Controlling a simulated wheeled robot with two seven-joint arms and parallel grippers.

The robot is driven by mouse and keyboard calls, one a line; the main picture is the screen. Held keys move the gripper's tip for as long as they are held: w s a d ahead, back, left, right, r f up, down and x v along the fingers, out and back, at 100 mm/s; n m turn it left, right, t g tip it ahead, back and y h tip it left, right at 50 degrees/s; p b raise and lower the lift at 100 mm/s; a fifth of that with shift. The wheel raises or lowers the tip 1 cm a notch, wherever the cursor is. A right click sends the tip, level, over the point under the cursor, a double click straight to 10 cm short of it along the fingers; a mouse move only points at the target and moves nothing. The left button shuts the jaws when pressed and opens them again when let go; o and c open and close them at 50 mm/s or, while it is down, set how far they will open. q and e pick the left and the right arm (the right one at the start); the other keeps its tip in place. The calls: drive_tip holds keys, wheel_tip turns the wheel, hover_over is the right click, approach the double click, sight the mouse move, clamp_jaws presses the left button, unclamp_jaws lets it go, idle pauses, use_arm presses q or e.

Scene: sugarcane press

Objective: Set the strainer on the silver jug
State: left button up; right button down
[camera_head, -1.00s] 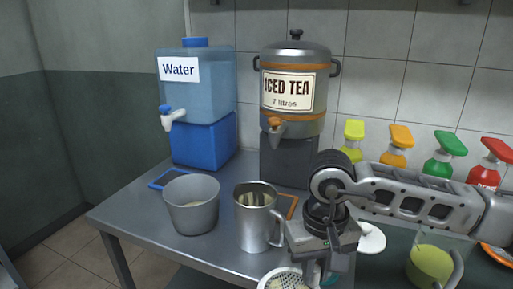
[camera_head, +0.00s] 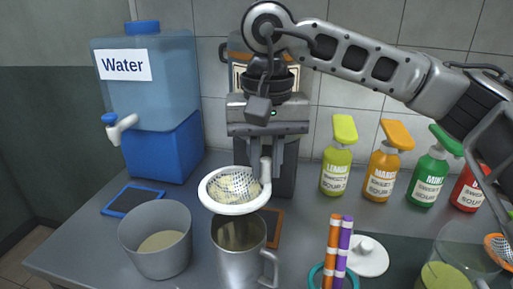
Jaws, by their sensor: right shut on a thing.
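The strainer (camera_head: 233,188) has a white rim and a mesh bowl with pale bits in it. My right gripper (camera_head: 266,165) is shut on the strainer's handle and holds it in the air, tilted toward the camera. The silver jug (camera_head: 239,255) stands upright on the metal counter, handle to the right. In the picture the strainer is just above the jug's mouth and overlaps its far rim; whether they touch is unclear, but the strainer appears raised. My left gripper is not in view.
A grey bucket (camera_head: 156,240) with pale contents stands left of the jug. Right of it are striped tubes (camera_head: 338,250), a white lid (camera_head: 367,257) and a jug of green liquid (camera_head: 445,272). Behind are a water dispenser (camera_head: 150,85) and several pump bottles (camera_head: 338,160).

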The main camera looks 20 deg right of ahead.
sight(267, 184)
drive_tip(key=shift+s+f+b, duration=0.3)
drive_tip(key=shift+f+b, duration=0.1)
drive_tip(key=shift+f, duration=0.55)
drive_tip(key=shift+f+b, duration=0.35)
drive_tip(key=shift+b, duration=0.15)
drive_tip(key=shift+f+b, duration=0.45)
drive_tip(key=shift+f, duration=0.2)
wheel_tip(267, 184, down, 3)
drive_tip(key=b, duration=0.2)
drive_tip(key=shift+f+b, duration=0.1)
drive_tip(key=shift+b, duration=0.2)
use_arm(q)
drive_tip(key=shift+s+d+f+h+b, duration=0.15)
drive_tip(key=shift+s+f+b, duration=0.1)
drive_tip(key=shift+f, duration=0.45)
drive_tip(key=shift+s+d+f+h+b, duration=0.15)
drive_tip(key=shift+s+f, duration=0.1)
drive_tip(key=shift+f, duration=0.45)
use_arm(e)
drive_tip(key=shift+f, duration=0.55)
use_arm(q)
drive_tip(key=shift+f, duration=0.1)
use_arm(e)
drive_tip(key=shift+f, duration=0.1)
